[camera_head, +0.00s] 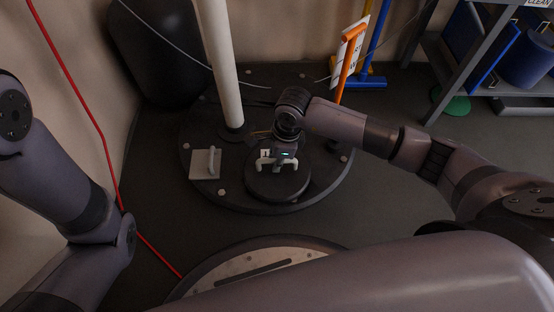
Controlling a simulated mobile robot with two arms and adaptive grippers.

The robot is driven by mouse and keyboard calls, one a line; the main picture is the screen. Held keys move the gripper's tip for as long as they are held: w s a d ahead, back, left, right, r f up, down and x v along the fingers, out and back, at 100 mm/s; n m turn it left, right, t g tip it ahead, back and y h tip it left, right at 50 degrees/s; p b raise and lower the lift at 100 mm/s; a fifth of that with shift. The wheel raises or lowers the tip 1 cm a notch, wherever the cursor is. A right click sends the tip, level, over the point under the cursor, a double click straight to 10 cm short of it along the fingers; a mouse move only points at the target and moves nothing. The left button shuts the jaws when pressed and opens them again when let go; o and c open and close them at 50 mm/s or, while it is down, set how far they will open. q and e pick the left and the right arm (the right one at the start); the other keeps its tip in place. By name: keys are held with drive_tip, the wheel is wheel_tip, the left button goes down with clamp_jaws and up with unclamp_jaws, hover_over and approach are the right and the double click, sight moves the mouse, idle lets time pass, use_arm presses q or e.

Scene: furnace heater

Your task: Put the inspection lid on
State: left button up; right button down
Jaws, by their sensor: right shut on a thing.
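A dark round lid (278,189) is over the right front part of a wide dark round base (230,203). My right gripper (277,164) is above the middle of this lid, shut on it at its top. The grip point is partly hidden by the gripper itself. I cannot tell whether the lid rests on the base or hangs just above it. A pale square plate with an upright handle (208,163) lies on the base, left of the round lid. My left arm is at the left edge, and its gripper is out of view.
A white vertical pipe (220,65) rises from the base behind the lid. A red hose (86,101) runs down the left wall. An orange-handled post with a sign (346,58) stands behind my right arm. A grey shelf (455,70) is at right. Dark floor is open at right.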

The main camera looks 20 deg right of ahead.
drive_tip(key=shift+f, duration=0.2)
drive_tip(key=c, duration=1.6)
unclamp_jaws()
drive_tip(key=shift+o, duration=0.2)
wheel_tip(320, 180, up, 12)
drive_tip(key=d, duration=0.1)
drive_tip(key=shift+s+d, duration=0.25)
drive_tip(key=shift+d, duration=0.15)
drive_tip(key=shift+a, duration=0.15)
